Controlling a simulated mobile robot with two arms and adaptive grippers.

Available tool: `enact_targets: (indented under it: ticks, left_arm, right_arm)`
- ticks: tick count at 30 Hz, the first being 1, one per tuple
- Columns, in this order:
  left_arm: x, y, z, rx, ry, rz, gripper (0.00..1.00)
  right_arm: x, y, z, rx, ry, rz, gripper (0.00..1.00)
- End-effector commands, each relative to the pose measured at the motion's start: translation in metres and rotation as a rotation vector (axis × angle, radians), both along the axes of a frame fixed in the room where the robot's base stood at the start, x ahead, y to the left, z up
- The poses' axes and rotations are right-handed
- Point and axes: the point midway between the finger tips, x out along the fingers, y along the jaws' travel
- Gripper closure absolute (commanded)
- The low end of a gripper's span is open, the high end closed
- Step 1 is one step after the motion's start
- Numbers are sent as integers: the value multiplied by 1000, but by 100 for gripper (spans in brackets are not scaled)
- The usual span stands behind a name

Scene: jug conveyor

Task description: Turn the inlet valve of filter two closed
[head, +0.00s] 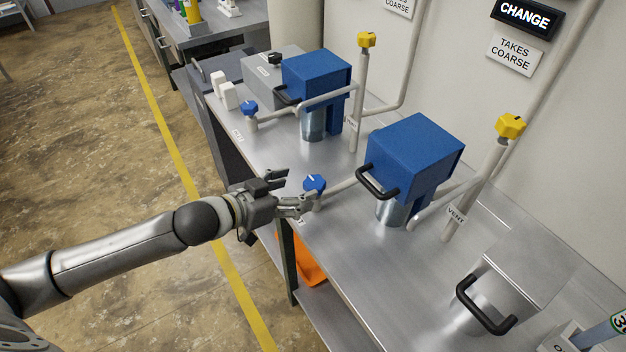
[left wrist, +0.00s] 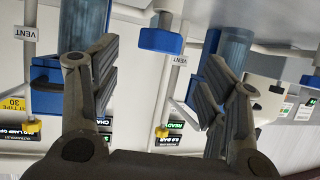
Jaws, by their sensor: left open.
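A blue valve knob (head: 315,183) sits on a short stub at the front of the nearer filter's inlet pipe. That filter has a blue housing (head: 415,155) with a black handle over a clear bowl. A similar blue knob (head: 249,107) is on the farther filter (head: 316,80). I cannot read which filter is number two. My left gripper (head: 297,190) is open and empty at the bench's front edge, just left of the nearer knob. In the left wrist view, which looks upside down, a blue knob (left wrist: 161,41) shows between the open fingers (left wrist: 160,75), apparently apart from them. My right gripper is out of view.
Yellow-topped vent pipes (head: 510,127) stand behind the filters. White blocks (head: 229,97) stand at the far end. A lit CHANGE sign (head: 527,17) hangs on the wall.

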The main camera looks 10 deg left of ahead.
Motion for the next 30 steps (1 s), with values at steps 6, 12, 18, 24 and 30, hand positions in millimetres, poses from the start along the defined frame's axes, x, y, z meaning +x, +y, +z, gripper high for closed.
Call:
enact_targets:
  ticks: [6,12,18,24,30]
  left_arm:
    - [30,-21,-12,-1,-2,-1,31]
    - [46,-31,-22,2,-2,-1,31]
    - [51,-34,-26,4,-1,-2,31]
    - [51,-35,-26,3,-1,-1,31]
    - [51,-34,-26,3,-1,-1,53]
  right_arm:
    - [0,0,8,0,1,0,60]
    - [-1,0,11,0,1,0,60]
    - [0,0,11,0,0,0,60]
    - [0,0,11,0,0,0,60]
    - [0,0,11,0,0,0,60]
